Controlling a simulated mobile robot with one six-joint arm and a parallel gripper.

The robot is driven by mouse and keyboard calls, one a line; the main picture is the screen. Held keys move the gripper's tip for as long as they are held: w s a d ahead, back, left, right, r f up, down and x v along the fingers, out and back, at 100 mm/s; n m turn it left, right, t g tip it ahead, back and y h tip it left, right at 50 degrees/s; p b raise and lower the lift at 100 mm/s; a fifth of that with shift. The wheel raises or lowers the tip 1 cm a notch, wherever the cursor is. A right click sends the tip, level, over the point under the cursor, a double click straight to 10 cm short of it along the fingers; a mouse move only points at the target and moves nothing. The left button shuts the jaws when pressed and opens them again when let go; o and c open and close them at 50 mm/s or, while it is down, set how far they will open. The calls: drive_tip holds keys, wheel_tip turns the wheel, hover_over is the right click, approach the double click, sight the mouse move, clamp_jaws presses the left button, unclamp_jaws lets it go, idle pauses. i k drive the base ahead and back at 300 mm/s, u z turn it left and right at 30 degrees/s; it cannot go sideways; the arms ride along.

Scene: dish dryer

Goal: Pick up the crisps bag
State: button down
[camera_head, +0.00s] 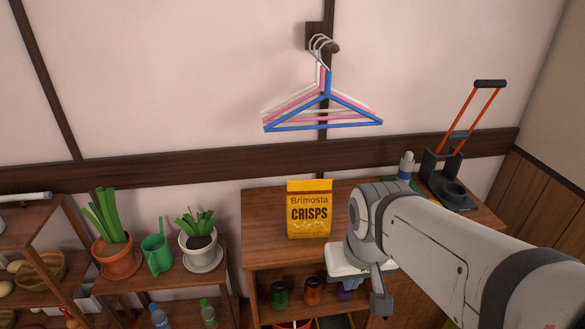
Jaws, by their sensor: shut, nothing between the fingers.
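My arm reaches in from the right. My gripper (381,302) is at its end, pointing down, to the right of the bag and lower in the picture. It is apart from the bag, shut and empty. My arm hides part of the cabinet's right side.
Blue, pink and white hangers (325,100) hang on the wall above. A white-capped bottle (405,165) and a small black trolley (450,175) stand at the cabinet's right. Potted plants (198,240) and a green watering can (156,252) are left. The cabinet top left of the bag is clear.

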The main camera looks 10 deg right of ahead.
sight(309, 202)
drive_tip(key=z, duration=2.2)
drive_tip(key=k, duration=0.9)
drive_tip(key=u, duration=1.85)
drive_tip(key=i, duration=1)
